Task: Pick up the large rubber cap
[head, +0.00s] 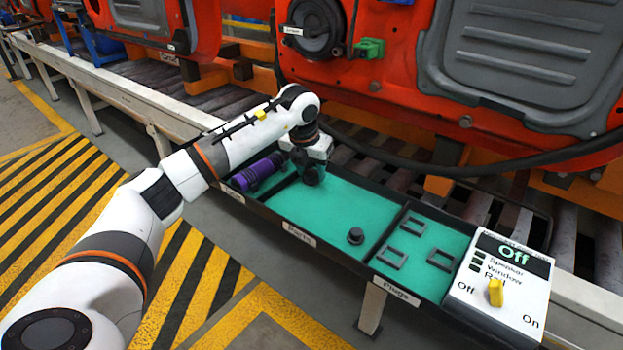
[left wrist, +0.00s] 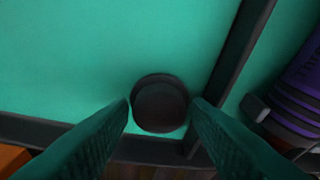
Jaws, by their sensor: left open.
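A black round rubber cap (left wrist: 160,104) stands in the corner of the green-floored tray compartment, close to the divider and the tray wall. In the left wrist view it lies between the two fingers of my left gripper (left wrist: 161,112), which is open. In the head view my left gripper (head: 311,172) reaches down into the far left part of the middle compartment and largely hides this cap. A smaller-looking black cap (head: 355,236) stands alone near the front of the same compartment. Whether the fingers touch the cap, I cannot tell. My right gripper is not in view.
A purple ribbed cylinder (head: 258,171) lies in the compartment left of the divider. Several dark rectangular frames (head: 411,225) lie in the right compartment. A switch box (head: 502,280) reading "Off" stands at the right end. Orange door panels (head: 345,70) and a black cable hang behind the tray.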

